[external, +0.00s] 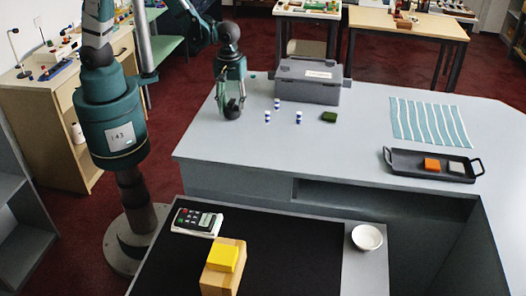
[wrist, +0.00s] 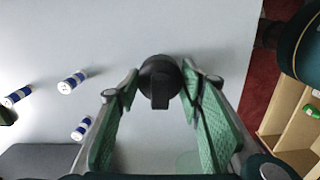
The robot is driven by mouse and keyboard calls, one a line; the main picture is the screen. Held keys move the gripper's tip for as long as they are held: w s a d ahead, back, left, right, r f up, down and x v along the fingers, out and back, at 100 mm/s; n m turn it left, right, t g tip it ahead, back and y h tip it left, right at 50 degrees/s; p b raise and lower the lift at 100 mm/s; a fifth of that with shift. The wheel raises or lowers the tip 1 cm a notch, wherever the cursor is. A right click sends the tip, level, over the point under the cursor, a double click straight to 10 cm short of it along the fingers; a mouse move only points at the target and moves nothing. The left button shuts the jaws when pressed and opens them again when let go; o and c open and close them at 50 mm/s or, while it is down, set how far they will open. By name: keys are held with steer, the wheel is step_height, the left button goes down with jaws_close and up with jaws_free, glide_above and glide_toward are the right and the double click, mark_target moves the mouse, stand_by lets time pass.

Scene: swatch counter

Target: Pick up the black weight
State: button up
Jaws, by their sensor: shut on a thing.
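The black weight (wrist: 160,83) shows in the wrist view, a dark round piece with a narrower block-like part, between the fingertips of my gripper (wrist: 160,76). The fingers have green pads and close on it from both sides. In the external view my gripper (external: 232,108) points down at the left part of the grey counter (external: 370,170). The weight is hard to make out between the fingers there, and I cannot tell whether it touches the counter.
Three blue-and-white cylinders (external: 277,104) and a dark green block (external: 329,117) stand right of my gripper. A grey case (external: 310,80) is behind them. A black tray (external: 405,165) holds orange and white blocks. A striped cloth (external: 430,122) lies behind it. The counter's middle is clear.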

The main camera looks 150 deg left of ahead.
mark_target(232, 101)
steer(key=shift+r, duration=4.25)
steer(key=shift+w, duration=0.15)
